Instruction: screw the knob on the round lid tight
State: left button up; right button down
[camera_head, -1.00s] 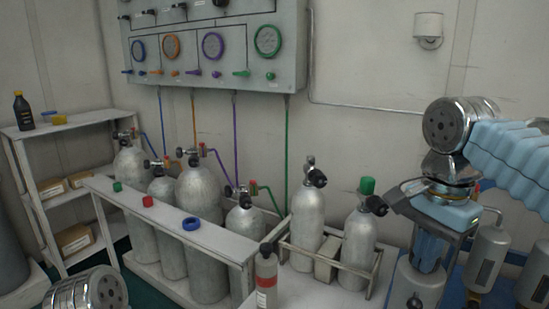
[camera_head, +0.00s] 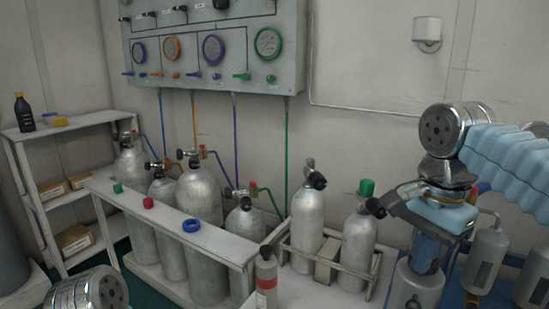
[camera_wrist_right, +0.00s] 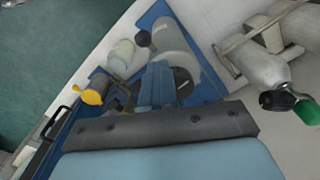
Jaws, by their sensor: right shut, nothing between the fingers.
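My right gripper (camera_head: 428,256) points down over a grey canister (camera_head: 416,289) at the lower right of the head view. Its fingers are shut with nothing between them. In the right wrist view the shut fingers (camera_wrist_right: 159,78) reach toward a pale round housing (camera_wrist_right: 175,50). A dark round part (camera_wrist_right: 183,80), perhaps the knob on the lid, shows just right of the fingertips, partly covered by them. I cannot tell whether the fingers touch it, nor how far it is screwed in. My left gripper is out of view; only a silver joint of my left arm shows at the lower left.
Grey cylinders (camera_head: 488,255) stand on the blue base (camera_head: 478,298) at right. A rack (camera_head: 329,268) with two gas bottles, one with a green cap (camera_head: 367,187), stands left of the gripper. A yellow part (camera_wrist_right: 92,96) shows in the right wrist view.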

jog(key=shift+w+a+f+p, duration=0.35)
jog(key=shift+a+f+p, duration=0.05)
jog(key=shift+f+p, duration=0.2)
jog(key=shift+w+f, duration=0.1)
jog(key=shift+w, duration=0.3)
jog(key=shift+w+a+r+p, duration=0.1)
jog(key=shift+a+r+p, duration=0.1)
jog(key=shift+p, duration=0.25)
jog(key=shift+w+r+p, duration=0.15)
jog(key=shift+w+p, duration=0.35)
jog(key=shift+p, duration=0.3)
jog(key=shift+w, duration=0.2)
jog(key=shift+a, duration=0.1)
jog(key=r, duration=0.4)
jog(key=r+p, duration=0.1)
jog(key=r, duration=0.1)
jog(key=shift+a, duration=0.4)
